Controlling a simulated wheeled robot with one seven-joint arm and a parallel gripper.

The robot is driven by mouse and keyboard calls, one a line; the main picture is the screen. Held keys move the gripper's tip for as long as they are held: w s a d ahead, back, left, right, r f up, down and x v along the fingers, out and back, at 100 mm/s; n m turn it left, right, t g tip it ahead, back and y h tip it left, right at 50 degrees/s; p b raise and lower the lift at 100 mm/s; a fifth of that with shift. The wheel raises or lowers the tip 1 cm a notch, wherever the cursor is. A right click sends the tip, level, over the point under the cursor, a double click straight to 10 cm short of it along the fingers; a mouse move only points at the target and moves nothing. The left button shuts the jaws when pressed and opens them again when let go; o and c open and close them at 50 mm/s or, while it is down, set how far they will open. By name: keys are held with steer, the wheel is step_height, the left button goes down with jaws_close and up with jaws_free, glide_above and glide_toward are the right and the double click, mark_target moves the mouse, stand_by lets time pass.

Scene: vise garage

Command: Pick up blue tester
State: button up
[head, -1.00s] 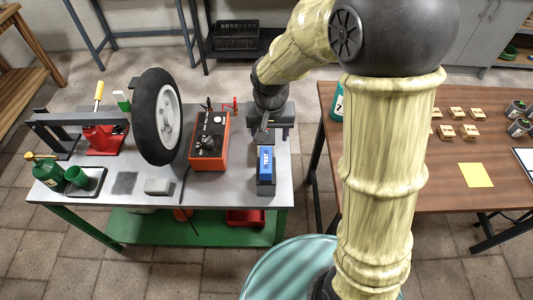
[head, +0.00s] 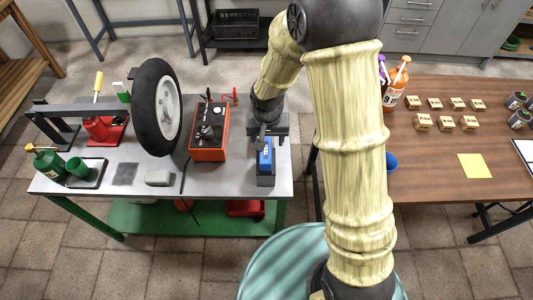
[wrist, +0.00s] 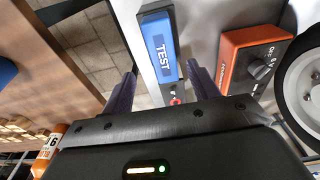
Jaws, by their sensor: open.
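The blue tester (head: 265,158) lies on the right end of the grey metal workbench (head: 225,183), on or in a dark grey holder (head: 266,181). In the wrist view the tester (wrist: 161,50) has a blue face marked TEST and lies ahead of my gripper, between the lines of its fingers. My gripper (wrist: 162,88) is open and empty, its two dark fingers apart. In the head view my gripper (head: 262,138) is over the far end of the tester and partly hides it. I cannot tell whether the fingers touch it.
An orange box with a black top (head: 210,132) stands close left of the tester. A wheel (head: 157,107), a red vise (head: 103,128) and a green can (head: 48,163) are further left. A wooden table (head: 430,160) with small blocks and bottles stands right, across a gap.

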mark_target(266, 150)
steer(key=f, duration=0.3)
steer(key=shift+w+d, duration=0.1)
steer(key=shift+w, duration=0.15)
steer(key=shift+s+a+f, duration=0.1)
steer(key=shift+s+a, duration=0.1)
steer(key=shift+a, duration=0.05)
steer(key=shift+f, duration=0.15)
steer(key=shift+w+a+f+p, duration=0.1)
steer(key=shift+w+f+p, duration=0.15)
steer(key=shift+f, duration=0.95)
steer(key=shift+w+f+p, duration=0.1)
steer(key=shift+f+p, duration=0.15)
steer(key=shift+f, duration=0.95)
steer(key=shift+c, duration=0.2)
steer(key=c, duration=1.2)
step_height(266, 150, up, 10)
steer(key=shift+r+b, duration=0.1)
steer(key=shift+b, duration=0.2)
